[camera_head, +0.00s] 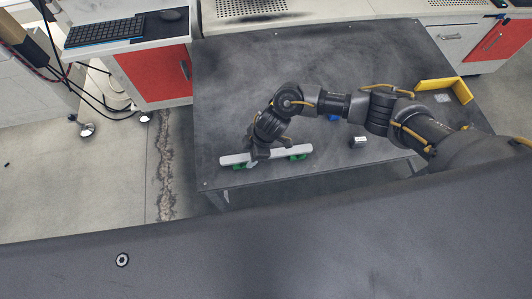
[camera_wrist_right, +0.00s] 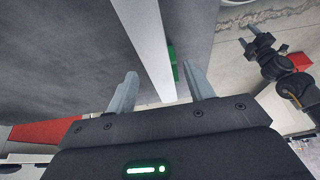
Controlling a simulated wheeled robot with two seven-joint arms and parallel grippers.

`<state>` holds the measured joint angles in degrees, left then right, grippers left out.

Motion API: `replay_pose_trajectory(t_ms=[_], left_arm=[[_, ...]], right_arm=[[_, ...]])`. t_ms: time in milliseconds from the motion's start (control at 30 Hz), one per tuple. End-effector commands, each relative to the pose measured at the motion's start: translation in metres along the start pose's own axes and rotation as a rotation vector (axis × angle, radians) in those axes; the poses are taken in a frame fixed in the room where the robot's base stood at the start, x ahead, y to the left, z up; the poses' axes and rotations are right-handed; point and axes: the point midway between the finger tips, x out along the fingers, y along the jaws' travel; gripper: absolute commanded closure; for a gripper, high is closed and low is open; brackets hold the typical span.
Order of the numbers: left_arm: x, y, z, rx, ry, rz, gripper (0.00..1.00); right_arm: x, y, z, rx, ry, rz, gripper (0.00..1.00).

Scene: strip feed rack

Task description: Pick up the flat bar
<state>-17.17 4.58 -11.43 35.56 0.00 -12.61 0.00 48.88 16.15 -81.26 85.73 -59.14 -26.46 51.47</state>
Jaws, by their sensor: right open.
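The flat bar (camera_head: 285,153) is a long, light grey strip lying over green supports (camera_head: 299,156) near the dark table's front edge. My right gripper (camera_head: 258,155) is at the bar's left-middle part, pointing down. In the right wrist view, the bar (camera_wrist_right: 147,40) runs between the two open fingers (camera_wrist_right: 161,92), with a gap on each side. A green support (camera_wrist_right: 173,62) shows beside it. My left gripper (camera_wrist_right: 249,36) appears at the upper right of the wrist view, away from the bar, with its fingers apart and empty. It is outside the head view.
The dark table (camera_head: 230,85) is mostly clear behind the bar. A yellow angled guide (camera_head: 440,84) stands at the table's right side.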

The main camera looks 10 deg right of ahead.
Motion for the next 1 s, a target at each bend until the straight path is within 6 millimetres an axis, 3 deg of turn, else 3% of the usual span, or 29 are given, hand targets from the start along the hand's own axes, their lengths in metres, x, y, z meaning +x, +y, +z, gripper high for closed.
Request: replay_pose_trajectory(t_ms=[267, 667, 1000], left_arm=[[0.0, 0.0002, 0.0003, 0.0, 0.0, 0.0, 0.47], [0.0, 0.0004, 0.0005, 0.0, -0.001, 0.0, 0.47], [-0.0003, 0.0006, 0.0007, 0.001, -0.001, 0.001, 0.47]], right_arm=[[0.0029, 0.0001, -0.0002, 0.0, 0.001, 0.001, 0.49], [0.0027, 0.0001, -0.0002, 0.0, 0.001, 0.001, 1.0], [0.0009, 0.0005, -0.0015, -0.001, 0.002, 0.001, 1.0]])
